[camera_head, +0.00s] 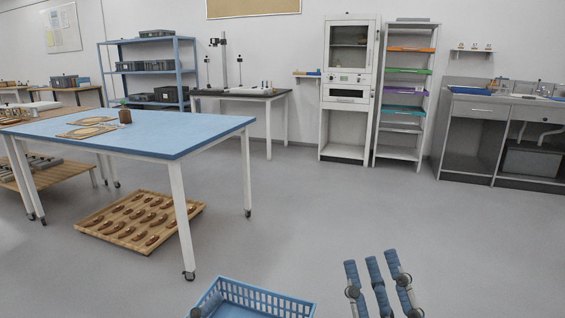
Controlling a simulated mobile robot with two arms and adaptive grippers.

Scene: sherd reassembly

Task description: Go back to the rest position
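My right gripper (371,262) is at the bottom right, over bare floor. Its blue fingers point up in the picture and stand apart with nothing between them. At the bottom edge, a small blue and grey part at the left end of the blue basket (262,293) looks like a fingertip of my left gripper (207,304). The rest of that gripper is out of frame, so its opening cannot be told. A wooden tray (107,247) with several brown sherds (153,216) lies low beneath the blue-topped table (165,140).
The table carries flat boards (85,131) and a brown vessel (125,116). Behind stand a blue shelf rack (150,50), a white cabinet (350,90), a shelf with coloured trays (405,100) and a sink unit (478,107). The grey floor at centre and right is clear.

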